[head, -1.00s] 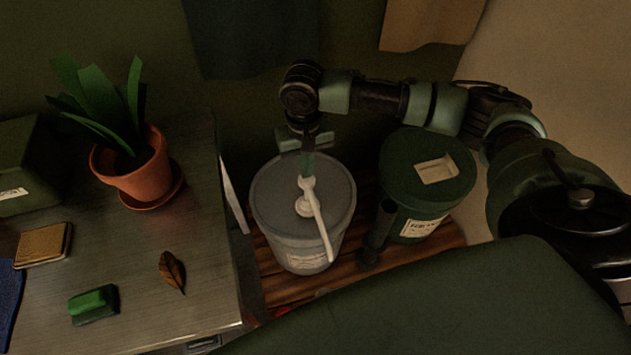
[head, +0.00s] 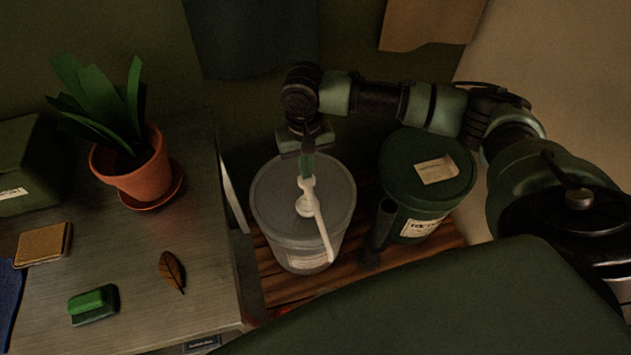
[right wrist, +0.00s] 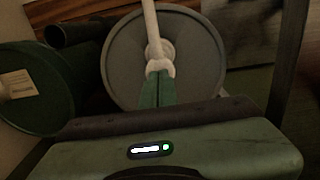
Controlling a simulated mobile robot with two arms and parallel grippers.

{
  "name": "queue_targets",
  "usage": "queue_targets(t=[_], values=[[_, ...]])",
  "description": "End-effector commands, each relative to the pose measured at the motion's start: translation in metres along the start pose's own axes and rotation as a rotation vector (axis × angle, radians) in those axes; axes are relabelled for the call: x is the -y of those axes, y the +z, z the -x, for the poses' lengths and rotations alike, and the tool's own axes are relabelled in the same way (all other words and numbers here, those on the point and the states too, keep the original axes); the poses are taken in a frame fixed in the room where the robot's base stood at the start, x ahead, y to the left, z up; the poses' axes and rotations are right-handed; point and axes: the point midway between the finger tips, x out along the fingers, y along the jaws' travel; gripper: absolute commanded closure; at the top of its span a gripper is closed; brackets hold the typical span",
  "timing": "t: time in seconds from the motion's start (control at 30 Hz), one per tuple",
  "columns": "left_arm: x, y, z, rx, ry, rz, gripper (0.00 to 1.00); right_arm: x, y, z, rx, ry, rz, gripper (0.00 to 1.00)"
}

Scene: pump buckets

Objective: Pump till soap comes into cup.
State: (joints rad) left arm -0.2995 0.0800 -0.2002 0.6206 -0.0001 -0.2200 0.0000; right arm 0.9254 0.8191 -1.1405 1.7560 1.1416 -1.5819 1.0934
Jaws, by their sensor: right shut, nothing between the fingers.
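A grey bucket (head: 275,210) with a white pump (head: 306,203) on its lid stands on the wooden slats in the head view. The pump's long spout slants toward the front right. My right gripper (head: 307,172) is shut and points down at the top of the pump head, with nothing between its fingers. In the right wrist view the shut green fingers (right wrist: 157,88) meet the pump head (right wrist: 159,66), above the grey lid (right wrist: 200,60); touching or just above, I cannot tell. No cup can be made out. My left gripper is out of view.
A dark green bucket (head: 400,170) stands to the right, with a dark tube (head: 382,225) beside it. The table at left holds a potted plant (head: 135,180), a sponge (head: 42,245), a green block (head: 90,302) and a leaf (head: 172,270).

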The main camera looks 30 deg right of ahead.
Motion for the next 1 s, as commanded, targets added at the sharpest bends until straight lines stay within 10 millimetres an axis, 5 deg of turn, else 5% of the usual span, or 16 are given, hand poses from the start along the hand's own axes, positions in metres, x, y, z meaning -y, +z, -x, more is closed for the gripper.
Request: queue_targets(t=[1.0], values=[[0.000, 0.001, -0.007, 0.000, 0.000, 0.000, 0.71, 0.000, 0.001, -0.043, 0.004, 0.000, 0.000, 1.00]])
